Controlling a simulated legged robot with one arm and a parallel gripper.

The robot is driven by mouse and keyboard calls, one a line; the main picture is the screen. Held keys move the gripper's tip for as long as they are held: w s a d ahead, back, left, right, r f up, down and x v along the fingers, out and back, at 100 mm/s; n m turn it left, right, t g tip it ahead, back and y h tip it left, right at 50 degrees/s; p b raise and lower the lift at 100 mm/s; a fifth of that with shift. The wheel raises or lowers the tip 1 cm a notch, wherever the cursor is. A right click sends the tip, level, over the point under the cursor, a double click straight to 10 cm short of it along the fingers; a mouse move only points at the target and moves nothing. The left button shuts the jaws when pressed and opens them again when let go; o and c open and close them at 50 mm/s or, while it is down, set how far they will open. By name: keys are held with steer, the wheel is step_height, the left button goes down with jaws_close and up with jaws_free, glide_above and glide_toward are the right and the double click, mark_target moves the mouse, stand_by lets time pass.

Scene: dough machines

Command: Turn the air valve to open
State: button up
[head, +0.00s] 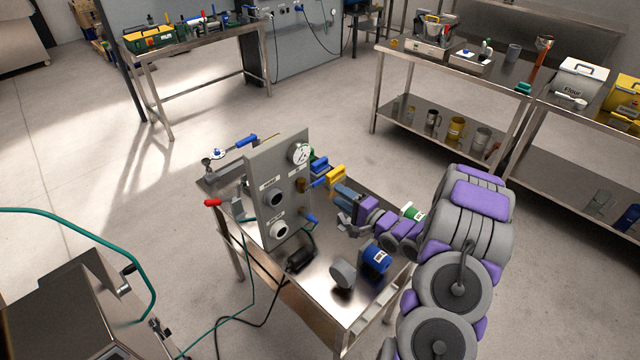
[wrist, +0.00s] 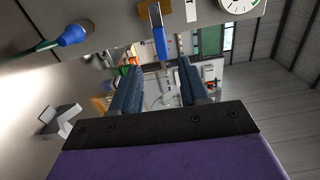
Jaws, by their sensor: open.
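A grey upright panel (head: 268,190) stands on the steel table, with a round gauge (head: 299,153), dark round fittings and small labels. Several coloured handles show at its right side: a yellow one (head: 336,176) and a blue one low down (head: 310,219). I cannot tell which is the air valve; the labels are too small to read. My gripper (head: 343,207) is open and empty, right of the panel. In the wrist view, a blue handle (wrist: 160,44) appears beyond the gap between my fingers (wrist: 160,88), apart from them. The gauge (wrist: 238,4) is at the top right.
A blue cylinder (head: 376,258) and a grey round part (head: 343,275) sit on the table below my arm. A red-tipped lever (head: 212,202) sticks out at the table's left. A green hose (head: 140,255) runs at the left. Shelving (head: 450,128) stands behind; floor between is clear.

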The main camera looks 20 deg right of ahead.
mark_target(320, 183)
steer(key=b+x, duration=0.1)
steer(key=x, duration=0.8)
steer(key=shift+w+a, duration=0.15)
steer(key=shift+w, duration=0.1)
jaws_close()
steer(key=shift+f, duration=0.1)
